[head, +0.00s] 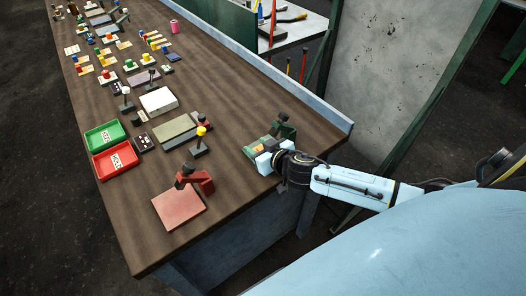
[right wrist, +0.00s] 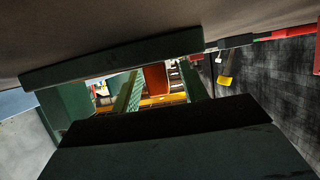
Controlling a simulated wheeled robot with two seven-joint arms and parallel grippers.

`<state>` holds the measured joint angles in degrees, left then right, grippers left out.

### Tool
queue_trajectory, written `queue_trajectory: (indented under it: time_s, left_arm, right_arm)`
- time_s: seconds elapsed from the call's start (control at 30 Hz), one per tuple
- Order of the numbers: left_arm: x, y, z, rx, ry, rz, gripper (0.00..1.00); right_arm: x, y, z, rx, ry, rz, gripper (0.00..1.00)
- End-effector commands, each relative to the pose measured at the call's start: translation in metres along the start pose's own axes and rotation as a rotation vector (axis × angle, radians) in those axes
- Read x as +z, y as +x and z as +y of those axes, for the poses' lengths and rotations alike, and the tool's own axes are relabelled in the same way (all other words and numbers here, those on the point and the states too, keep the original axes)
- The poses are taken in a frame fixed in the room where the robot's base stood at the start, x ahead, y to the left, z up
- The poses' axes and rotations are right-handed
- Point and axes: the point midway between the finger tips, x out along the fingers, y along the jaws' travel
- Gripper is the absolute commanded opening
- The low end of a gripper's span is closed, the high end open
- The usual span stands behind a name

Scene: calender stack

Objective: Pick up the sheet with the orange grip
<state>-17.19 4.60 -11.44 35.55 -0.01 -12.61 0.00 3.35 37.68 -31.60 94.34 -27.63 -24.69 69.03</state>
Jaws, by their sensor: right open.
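My right gripper (head: 265,157) is at the table's right edge in the head view, open, close against a green holder (head: 284,129). A small orange-yellow patch (head: 259,149) shows beside its fingers; the sheet itself cannot be made out there. In the right wrist view, an orange-red block (right wrist: 155,79) and a yellow-orange strip (right wrist: 165,101) sit between green walls (right wrist: 125,97); I cannot tell which is the sheet's grip. A large dark shape fills the lower part of that view and hides what lies behind it. My left gripper is not in view.
A red clamp stand (head: 194,181) with a red plate (head: 178,207) stands near the front of the table (head: 228,214). A yellow-knobbed stand (head: 200,140) and green and red trays (head: 115,160) lie further left. Bare wood separates the green holder from the yellow-knobbed stand.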

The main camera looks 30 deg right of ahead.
Motion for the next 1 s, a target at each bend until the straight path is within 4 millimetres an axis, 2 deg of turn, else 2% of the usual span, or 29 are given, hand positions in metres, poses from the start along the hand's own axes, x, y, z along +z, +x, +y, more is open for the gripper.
queue_trajectory:
  time_s: [0.1,0.33,0.67,1.0]
  left_arm:
    - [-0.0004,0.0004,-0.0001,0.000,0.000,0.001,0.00]
    - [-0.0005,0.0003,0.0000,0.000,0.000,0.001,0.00]
    - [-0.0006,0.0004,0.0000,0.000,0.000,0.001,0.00]
    - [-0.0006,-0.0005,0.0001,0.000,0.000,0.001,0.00]
  right_arm:
    - [0.0002,0.0060,-0.0005,-0.001,-0.001,-0.001,0.44]
    - [0.0004,0.0062,-0.0004,-0.001,-0.001,-0.001,0.42]
    - [0.0004,0.0060,-0.0003,0.000,-0.001,-0.001,0.00]
    - [-0.0025,0.0049,-0.0001,0.000,-0.001,0.000,0.00]
